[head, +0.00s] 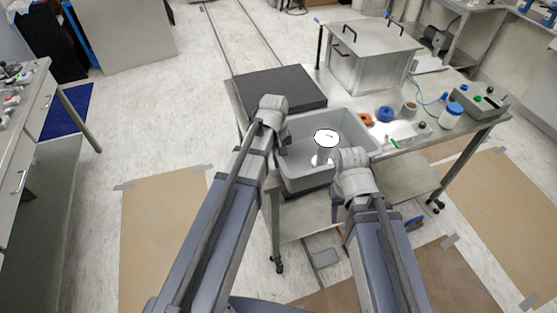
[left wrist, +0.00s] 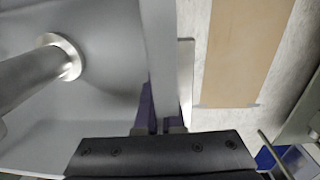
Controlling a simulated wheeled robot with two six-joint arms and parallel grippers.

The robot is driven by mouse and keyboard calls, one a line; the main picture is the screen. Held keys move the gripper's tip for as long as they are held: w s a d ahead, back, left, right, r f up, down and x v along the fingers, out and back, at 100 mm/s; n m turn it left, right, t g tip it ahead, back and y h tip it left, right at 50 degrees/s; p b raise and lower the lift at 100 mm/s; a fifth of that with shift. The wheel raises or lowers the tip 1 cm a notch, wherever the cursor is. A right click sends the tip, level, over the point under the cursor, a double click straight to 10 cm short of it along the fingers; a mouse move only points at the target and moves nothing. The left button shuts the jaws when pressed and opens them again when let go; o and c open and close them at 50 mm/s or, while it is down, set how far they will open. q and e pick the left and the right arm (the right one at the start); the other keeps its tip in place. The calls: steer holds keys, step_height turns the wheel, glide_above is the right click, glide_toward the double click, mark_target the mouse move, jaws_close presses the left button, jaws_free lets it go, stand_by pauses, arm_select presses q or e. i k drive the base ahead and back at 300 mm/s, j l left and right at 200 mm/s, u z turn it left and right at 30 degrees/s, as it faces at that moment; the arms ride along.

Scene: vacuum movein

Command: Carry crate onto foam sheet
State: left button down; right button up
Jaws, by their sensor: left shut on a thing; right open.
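The grey crate (head: 300,177) is on the metal table, near its front left edge. A metal cylinder-like part with a round white top (head: 326,138) stands inside it. The dark foam sheet (head: 280,88) lies flat on the table behind and left of the crate, with nothing on it. My left gripper (head: 283,147) is shut on the crate's left wall; in the left wrist view the fingers (left wrist: 160,115) clasp the crate's wall (left wrist: 162,60). My right gripper (head: 342,160) is open at the crate's front right; its fingertips are hard to see.
A large lidded metal box (head: 365,60) stands behind the crate. To the right are an orange ring (head: 366,119), a blue ring (head: 386,114), a blue-capped white jar (head: 452,116) and a grey device (head: 478,100). The table's front edge is close to the crate.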

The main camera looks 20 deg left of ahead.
mark_target(277, 86)
steer(key=k+j, duration=0.1)
steer(key=j, duration=0.25)
steer(key=j+z, duration=0.1)
steer(key=j, duration=0.2)
steer(key=k+j, duration=0.15)
steer(key=j, duration=0.15)
steer(key=i+j+z, duration=0.1)
steer(key=j, duration=0.35)
steer(key=i+j+z, duration=0.15)
steer(key=j, duration=0.3)
steer(key=i+j+z, duration=0.1)
steer(key=j, duration=0.35)
steer(key=i+j+z, duration=0.2)
steer(key=i+j, duration=0.65)
steer(key=j, duration=0.1)
